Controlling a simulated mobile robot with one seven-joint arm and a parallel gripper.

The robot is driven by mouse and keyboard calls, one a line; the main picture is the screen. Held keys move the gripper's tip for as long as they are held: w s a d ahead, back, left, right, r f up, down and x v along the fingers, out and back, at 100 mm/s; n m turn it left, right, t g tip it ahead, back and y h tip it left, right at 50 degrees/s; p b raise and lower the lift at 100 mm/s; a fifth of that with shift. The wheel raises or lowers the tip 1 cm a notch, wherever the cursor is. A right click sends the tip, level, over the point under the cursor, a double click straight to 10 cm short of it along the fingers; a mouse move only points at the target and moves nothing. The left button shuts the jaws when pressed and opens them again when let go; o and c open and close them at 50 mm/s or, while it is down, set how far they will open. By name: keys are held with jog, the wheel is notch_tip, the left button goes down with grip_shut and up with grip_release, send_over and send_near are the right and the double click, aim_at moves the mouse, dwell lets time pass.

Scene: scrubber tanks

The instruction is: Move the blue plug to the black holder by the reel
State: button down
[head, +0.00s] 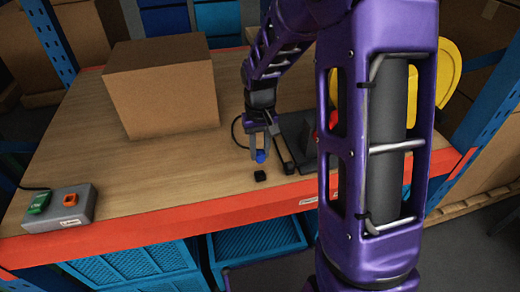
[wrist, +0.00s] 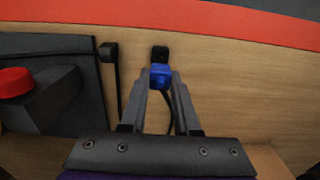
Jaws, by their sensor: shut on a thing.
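My gripper (head: 260,150) is shut on the blue plug (head: 260,156). The plug also shows between the fingertips in the wrist view (wrist: 161,77). A dark cord runs near the plug. A small black holder (head: 260,176) stands on the wooden bench just in front of the plug; in the wrist view it lies just beyond the plug (wrist: 160,52). The plug looks apart from it, its height above the bench unclear. The yellow reel (head: 446,68) is partly hidden behind my purple arm.
A dark base plate (head: 294,128) with a red knob (wrist: 15,82) and a dark bar (head: 284,154) lies right of the gripper. A cardboard box (head: 160,88) stands at the back left. A grey box (head: 60,212) with green and orange plugs is at the front left.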

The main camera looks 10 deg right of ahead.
jog(key=shift+f+b, duration=1.75)
jog(key=shift+f, duration=0.6)
jog(key=shift+f, duration=0.15)
jog(key=shift+f+b, duration=0.55)
jog(key=shift+f, duration=0.25)
jog(key=shift+c, duration=0.4)
grip_release()
jog(key=shift+r, duration=0.1)
notch_tip(320, 180, up, 8)
jog(key=p, duration=0.6)
jog(key=shift+r+p, duration=0.25)
jog(key=shift+p, duration=0.1)
